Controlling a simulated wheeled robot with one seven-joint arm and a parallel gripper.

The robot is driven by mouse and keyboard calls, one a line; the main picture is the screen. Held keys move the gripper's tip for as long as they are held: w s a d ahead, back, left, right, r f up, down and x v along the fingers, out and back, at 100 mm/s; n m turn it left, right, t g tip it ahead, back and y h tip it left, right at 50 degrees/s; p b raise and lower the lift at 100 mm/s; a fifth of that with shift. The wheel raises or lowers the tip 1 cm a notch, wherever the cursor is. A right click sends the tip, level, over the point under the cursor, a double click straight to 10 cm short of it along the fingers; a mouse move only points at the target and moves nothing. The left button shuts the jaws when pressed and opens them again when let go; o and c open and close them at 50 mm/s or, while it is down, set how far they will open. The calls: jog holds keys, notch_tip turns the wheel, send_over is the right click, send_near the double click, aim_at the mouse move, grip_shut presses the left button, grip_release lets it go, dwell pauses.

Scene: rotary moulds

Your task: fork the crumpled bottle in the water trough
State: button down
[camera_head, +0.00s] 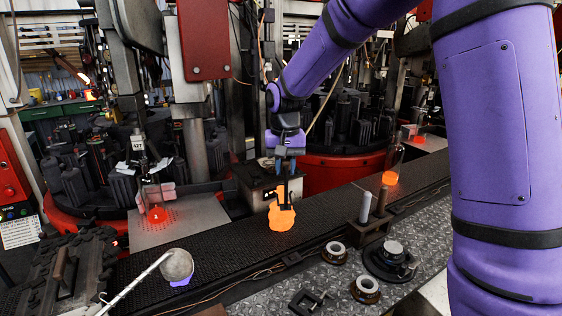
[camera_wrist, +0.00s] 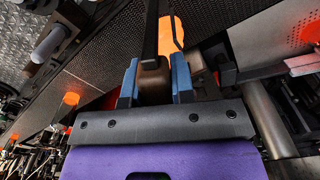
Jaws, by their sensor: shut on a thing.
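My gripper (camera_head: 286,163) hangs over the conveyor belt, pointing down. In the wrist view my gripper (camera_wrist: 153,84) has its blue fingers shut on the brown handle of a tool (camera_wrist: 152,68), which looks like the fork. Its dark shaft runs away from the fingers. The crumpled bottle (camera_head: 281,216) glows orange, with an uneven outline, just below my gripper at the belt. It also shows beyond the fingers in the wrist view (camera_wrist: 171,36). I cannot tell whether the fork touches it. A metal box (camera_head: 262,190) behind the belt may be the water trough; its inside is hidden.
The dark conveyor belt (camera_head: 225,240) runs across the middle. A grey ladle-like ball (camera_head: 177,265) on a rod is at front left. Rings and a stand (camera_head: 366,222) occupy the front plate. Rotary mould machines stand behind.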

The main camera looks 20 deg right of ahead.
jog(key=shift+w+d+f, duration=0.1)
jog(key=shift+w+f, duration=0.3)
jog(key=shift+f, duration=0.4)
jog(key=shift+w+d+f, duration=0.1)
jog(key=shift+w+f, duration=0.25)
jog(key=shift+f, duration=0.45)
jog(key=shift+w+d+f, duration=0.1)
jog(key=shift+w+f, duration=0.3)
jog(key=shift+f, duration=0.4)
jog(key=shift+w, duration=0.1)
send_over(282, 188)
dwell(1.1)
jog(key=shift+r, duration=1)
dwell(0.8)
notch_tip(282, 188, up, 7)
jog(key=shift+f, duration=0.2)
dwell(0.7)
